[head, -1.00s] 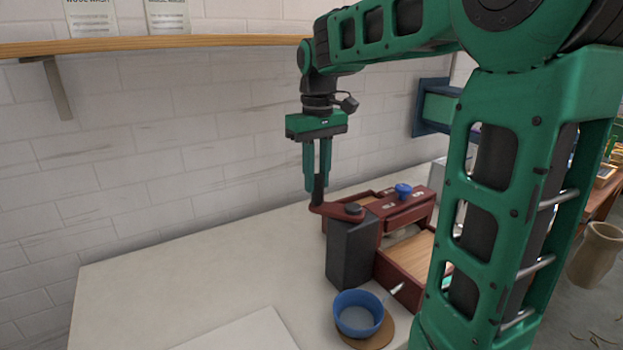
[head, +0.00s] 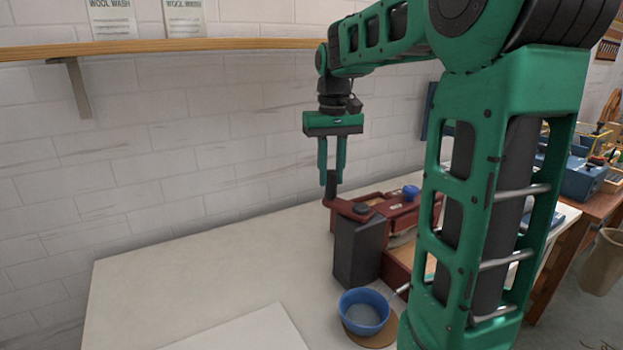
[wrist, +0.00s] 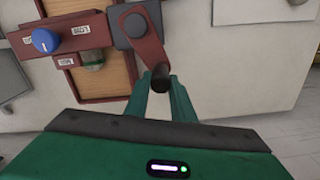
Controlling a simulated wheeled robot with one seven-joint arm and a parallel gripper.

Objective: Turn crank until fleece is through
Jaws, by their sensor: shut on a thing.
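The red crank arm (head: 343,208) is on top of the dark grey gearbox (head: 357,252) of the wringer, and its black upright handle (head: 331,184) points up. My gripper (head: 331,182) comes down from above and is shut on the handle. In the wrist view the crank arm (wrist: 141,38) runs from the gearbox to the handle (wrist: 160,78) between my green fingers. The red wringer frame (wrist: 85,29) has a blue knob (wrist: 45,40). A pale greyish roll of fleece (wrist: 92,58) shows partly beside the wooden board; how far it is through I cannot tell.
A blue bowl (head: 364,312) stands on a round brown mat (head: 372,338) before the gearbox. A wooden shelf (head: 200,46) runs along the wall above. My arm hides part of the wringer's right side.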

